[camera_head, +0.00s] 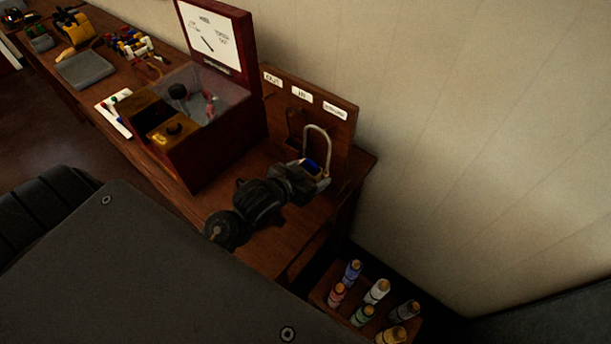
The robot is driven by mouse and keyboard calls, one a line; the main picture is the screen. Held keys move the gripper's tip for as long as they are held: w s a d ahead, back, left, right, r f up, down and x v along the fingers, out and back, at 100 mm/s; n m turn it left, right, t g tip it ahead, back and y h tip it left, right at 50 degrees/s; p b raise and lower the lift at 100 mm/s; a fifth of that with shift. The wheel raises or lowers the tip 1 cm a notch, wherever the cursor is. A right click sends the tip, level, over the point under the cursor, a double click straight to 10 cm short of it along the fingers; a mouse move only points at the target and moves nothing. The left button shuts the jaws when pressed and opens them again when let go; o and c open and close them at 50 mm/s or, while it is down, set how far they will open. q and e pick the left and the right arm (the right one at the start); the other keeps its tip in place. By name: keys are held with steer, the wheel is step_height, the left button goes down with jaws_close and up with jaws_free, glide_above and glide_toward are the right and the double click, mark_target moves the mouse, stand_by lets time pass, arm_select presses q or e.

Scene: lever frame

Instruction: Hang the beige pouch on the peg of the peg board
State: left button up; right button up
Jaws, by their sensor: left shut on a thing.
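The peg board (345,122) is a brown wooden upright at the back of the table's right end, with several white labels along its top. A small dark peg or hook (269,97) shows at its left side. My left gripper (314,172) is in front of the board's right part, shut on the beige pouch. The pouch's pale strap loop (318,128) stands up above the gripper, in front of the board. The gripper hides most of the pouch body; a small blue patch shows between the fingers. I cannot tell whether the strap touches the board. My right gripper is out of view.
A dark red box (215,150) with a raised lid stands just left of the board. The wooden table (290,232) ends right of the board. Several bottles stand in a low rack (318,297) below. A grey tray (86,70) lies far left.

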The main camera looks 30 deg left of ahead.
arm_select(q)
steer(key=shift+w+f, duration=0.1)
steer(key=shift+w, duration=0.5)
steer(key=x, duration=0.2)
steer(key=shift+w+d+f, duration=0.1)
steer(key=shift+w+f, duration=0.05)
steer(key=shift+w, duration=0.2)
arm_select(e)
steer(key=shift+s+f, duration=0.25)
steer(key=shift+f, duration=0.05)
arm_select(q)
steer(key=shift+f, duration=0.1)
steer(key=o, duration=1)
steer(key=shift+o, duration=0.3)
steer(key=shift+f, duration=0.1)
